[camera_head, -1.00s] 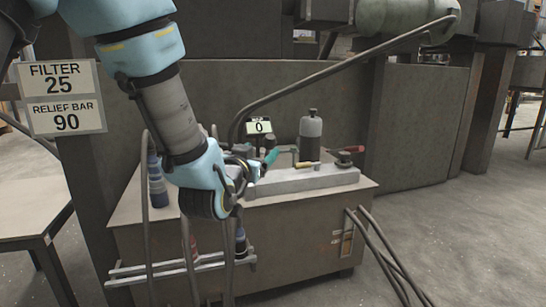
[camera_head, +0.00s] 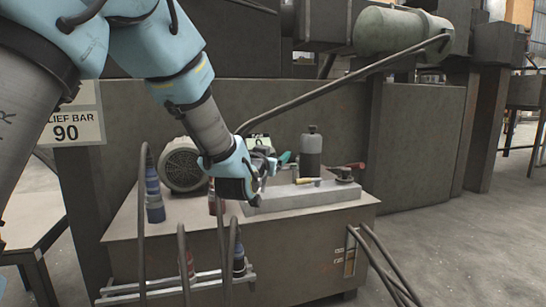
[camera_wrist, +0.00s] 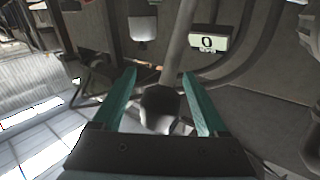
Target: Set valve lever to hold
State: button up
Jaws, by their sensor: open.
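My gripper (camera_head: 277,161) is over the manifold block on top of the cabinet, seen side-on with a teal finger showing. In the wrist view, its two teal fingers (camera_wrist: 165,95) are spread apart. A dark round knob (camera_wrist: 160,106) on a grey rod appears between them; I cannot tell whether it is a valve lever or how deep it sits. No hold marking is readable.
The manifold block (camera_head: 310,197) carries a grey bottle (camera_head: 311,150). A display reading 0 (camera_wrist: 208,41) is close by. A motor (camera_head: 182,165) and hoses stand left. A long pipe (camera_head: 330,88) slants above. A sign (camera_head: 72,130) shows 90. Open floor is at right.

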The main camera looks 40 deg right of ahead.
grip_shut()
dwell(0.5)
dwell(0.8)
